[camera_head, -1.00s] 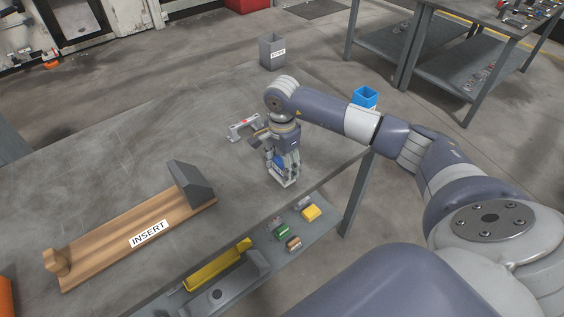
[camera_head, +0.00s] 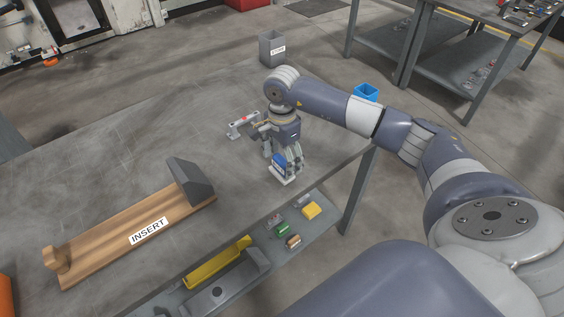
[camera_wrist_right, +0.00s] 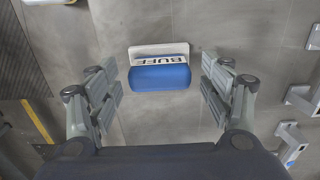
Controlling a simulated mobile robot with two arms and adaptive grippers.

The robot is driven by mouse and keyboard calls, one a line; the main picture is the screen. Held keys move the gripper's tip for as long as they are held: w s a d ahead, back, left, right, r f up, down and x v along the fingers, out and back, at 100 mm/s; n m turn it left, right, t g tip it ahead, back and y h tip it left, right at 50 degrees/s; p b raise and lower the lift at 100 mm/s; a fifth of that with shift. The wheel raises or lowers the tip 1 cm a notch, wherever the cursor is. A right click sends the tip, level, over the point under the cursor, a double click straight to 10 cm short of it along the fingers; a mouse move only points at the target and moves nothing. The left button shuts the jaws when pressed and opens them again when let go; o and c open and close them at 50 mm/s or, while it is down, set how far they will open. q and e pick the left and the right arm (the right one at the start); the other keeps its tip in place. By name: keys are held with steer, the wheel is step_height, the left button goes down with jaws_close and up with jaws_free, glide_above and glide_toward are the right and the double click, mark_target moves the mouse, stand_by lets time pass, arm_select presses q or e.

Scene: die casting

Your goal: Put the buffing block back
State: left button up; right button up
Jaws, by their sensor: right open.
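The blue buffing block (camera_wrist_right: 160,77) sits on a white plate marked BUFF (camera_wrist_right: 146,49) on the grey table, covering part of the lettering. In the head view the block (camera_head: 279,160) shows beside my right fingers, with the white plate (camera_head: 287,181) under it. My right gripper (camera_head: 287,165) points down over it. In the right wrist view the gripper (camera_wrist_right: 160,85) is open, one finger on each side of the block, with clear gaps between. The block is apart from both fingers. My left gripper is not in view.
A wooden INSERT board (camera_head: 110,246) with a dark wedge lies at the table's left. A small metal fixture (camera_head: 240,125) stands just behind my right gripper. A lower shelf (camera_head: 262,258) holds several coloured items. The table middle is clear.

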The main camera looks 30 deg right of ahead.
mark_target(282, 159)
step_height(282, 159, up, 10)
steer(key=b, duration=0.1)
steer(key=shift+r+b, duration=0.25)
steer(key=shift+b, duration=0.1)
stand_by(0.3)
